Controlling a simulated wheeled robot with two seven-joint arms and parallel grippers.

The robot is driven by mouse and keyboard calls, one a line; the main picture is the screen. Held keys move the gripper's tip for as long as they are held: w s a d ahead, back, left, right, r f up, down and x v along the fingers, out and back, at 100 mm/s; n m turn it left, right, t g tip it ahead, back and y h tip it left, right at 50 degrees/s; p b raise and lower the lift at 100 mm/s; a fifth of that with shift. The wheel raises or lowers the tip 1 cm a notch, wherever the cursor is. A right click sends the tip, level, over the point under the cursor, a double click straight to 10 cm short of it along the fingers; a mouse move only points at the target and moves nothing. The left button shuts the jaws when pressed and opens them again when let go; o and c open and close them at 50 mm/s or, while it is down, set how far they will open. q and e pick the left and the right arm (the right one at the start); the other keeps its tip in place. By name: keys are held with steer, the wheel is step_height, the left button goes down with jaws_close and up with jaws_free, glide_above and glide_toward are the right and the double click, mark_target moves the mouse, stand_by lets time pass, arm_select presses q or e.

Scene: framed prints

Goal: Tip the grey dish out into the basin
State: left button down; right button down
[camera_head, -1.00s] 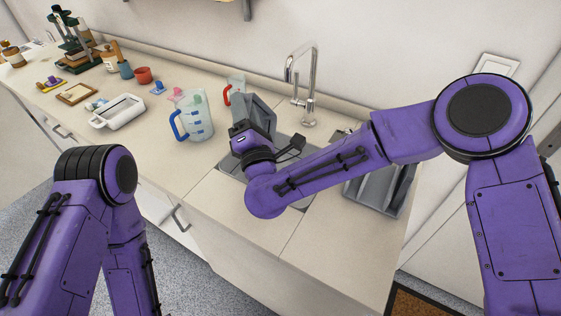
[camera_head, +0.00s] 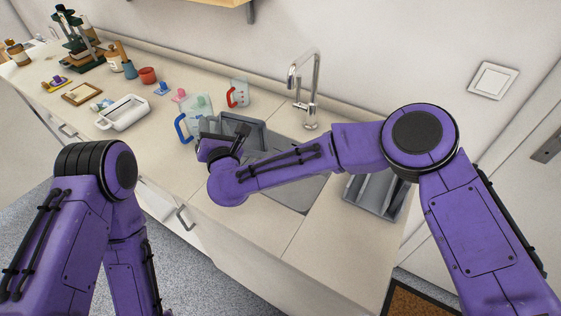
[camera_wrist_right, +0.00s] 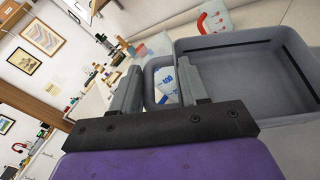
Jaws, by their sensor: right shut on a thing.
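The grey dish (camera_head: 251,131) is held up by my right gripper (camera_head: 228,133), over the left end of the sink basin (camera_head: 298,190) and beside the blue-handled jug. In the right wrist view, the fingers (camera_wrist_right: 160,88) are at the looped handle on the side of the dish (camera_wrist_right: 250,80). The inside of the dish that shows there looks empty. My right forearm hides part of the basin. My left arm is at the lower left of the head view, and its gripper is out of sight.
A clear jug with a blue handle (camera_head: 197,117) and a smaller red-handled jug (camera_head: 238,93) stand left of and behind the dish. The tap (camera_head: 311,90) rises behind the basin. A grey rack (camera_head: 375,194) stands right, a white tray (camera_head: 123,113) left.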

steer(key=w+a+r+n+g+h+p, duration=0.3)
steer(key=w+a+r+n+p, duration=0.1)
steer(key=a+r+p, duration=0.2)
steer(key=a+p, duration=0.1)
steer(key=a, duration=0.1)
steer(key=shift+a+g+p, duration=0.3)
steer(key=shift+a, duration=0.1)
